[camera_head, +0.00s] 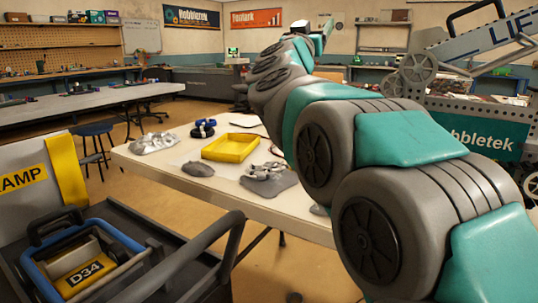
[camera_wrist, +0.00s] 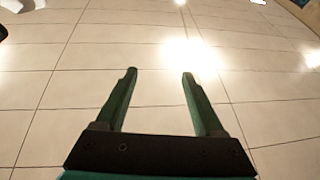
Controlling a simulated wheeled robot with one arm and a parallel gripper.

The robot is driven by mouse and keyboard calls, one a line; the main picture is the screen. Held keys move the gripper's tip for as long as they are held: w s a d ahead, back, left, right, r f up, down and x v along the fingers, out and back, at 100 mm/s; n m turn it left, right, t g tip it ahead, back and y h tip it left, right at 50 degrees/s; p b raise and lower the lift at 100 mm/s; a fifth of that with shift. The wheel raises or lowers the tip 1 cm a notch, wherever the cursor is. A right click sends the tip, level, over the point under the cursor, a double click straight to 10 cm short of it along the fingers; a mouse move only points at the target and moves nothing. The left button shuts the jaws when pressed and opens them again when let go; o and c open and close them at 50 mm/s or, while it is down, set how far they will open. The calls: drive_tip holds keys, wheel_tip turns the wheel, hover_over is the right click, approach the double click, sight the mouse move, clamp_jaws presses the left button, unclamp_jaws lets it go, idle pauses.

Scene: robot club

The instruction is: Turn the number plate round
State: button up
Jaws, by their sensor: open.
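A yellow plate marked "D34" (camera_head: 84,273) shows in the head view at the lower left. It lies inside a blue-framed carrier (camera_head: 121,237) with a dark handle, and its lettering reads right way up, slanting a little. My gripper (camera_wrist: 159,75) is open in the wrist view, with its two green fingers apart and nothing between them. It faces a pale tiled surface with bright lights, far from the plate. In the head view my arm reaches up and away to the right of the plate.
The carrier sits in a dark cart (camera_head: 178,226) with a thick grey rail (camera_head: 190,255) on its right. A yellow tray (camera_head: 229,148) and grey parts (camera_head: 268,180) lie on a pale table (camera_head: 205,197) beyond. A "RAMP" sign (camera_head: 22,180) stands at the left.

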drive_tip(key=s+a+f+n+g+y, duration=0.1)
drive_tip(key=a+f+n+g+y, duration=0.1)
drive_tip(key=a+f+n+y, duration=0.85)
drive_tip(key=s+f+g+y, duration=0.1)
drive_tip(key=s+f+g, duration=0.2)
drive_tip(key=f, duration=0.8)
drive_tip(key=s+f+m+g+y+b, duration=0.1)
drive_tip(key=s+f+g+y, duration=0.1)
drive_tip(key=s+f, duration=0.5)
drive_tip(key=shift+a+f+g, duration=0.15)
drive_tip(key=shift+f+g, duration=0.75)
drive_tip(key=shift+f, duration=1.1)
drive_tip(key=shift+m+y, duration=0.25)
